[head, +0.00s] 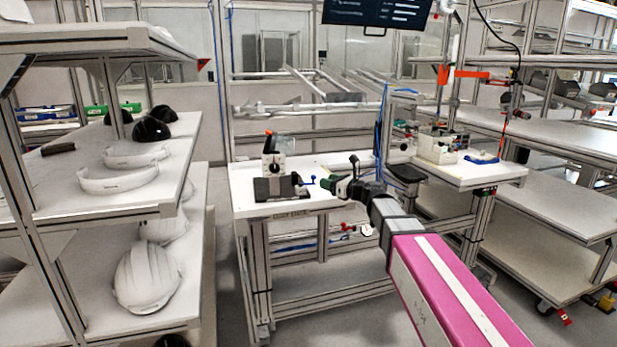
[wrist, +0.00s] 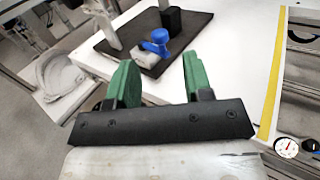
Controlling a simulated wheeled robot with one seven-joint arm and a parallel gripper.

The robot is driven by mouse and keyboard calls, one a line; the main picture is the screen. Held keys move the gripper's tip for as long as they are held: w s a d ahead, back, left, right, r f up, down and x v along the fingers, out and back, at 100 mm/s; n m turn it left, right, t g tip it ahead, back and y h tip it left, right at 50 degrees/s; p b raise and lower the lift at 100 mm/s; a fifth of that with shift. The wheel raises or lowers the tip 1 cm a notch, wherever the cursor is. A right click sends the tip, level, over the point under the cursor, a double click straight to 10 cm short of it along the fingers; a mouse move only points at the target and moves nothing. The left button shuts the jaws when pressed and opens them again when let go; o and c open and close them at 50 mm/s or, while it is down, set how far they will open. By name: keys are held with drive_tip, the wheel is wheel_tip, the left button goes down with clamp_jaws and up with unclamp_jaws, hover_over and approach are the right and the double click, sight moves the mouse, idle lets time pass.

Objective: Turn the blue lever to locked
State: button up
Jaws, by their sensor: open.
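The blue lever (wrist: 157,41) shows in the wrist view as a blue knob with a small grey block under it, at the edge of a dark base plate (wrist: 112,35). In the head view the blue lever (head: 309,181) is a small blue spot at the right of the dark fixture (head: 278,188) on the white bench. My gripper (wrist: 158,72) has two green fingers, open and empty. The lever appears beyond the fingertips, between them in the picture, with no visible contact. In the head view my gripper (head: 335,173) is just right of the lever. Its lock setting cannot be read.
The white bench (head: 243,208) has bare surface around the fixture. A shelf rack with white helmet shells (head: 148,272) stands at the left. A second bench (head: 468,172) with equipment stands at the right. A pressure gauge (wrist: 287,147) shows at the wrist view's lower right.

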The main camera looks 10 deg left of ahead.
sight(315, 177)
drive_tip(key=x, duration=0.9)
drive_tip(key=shift+w+a, duration=0.1)
drive_tip(key=shift+a, duration=0.1)
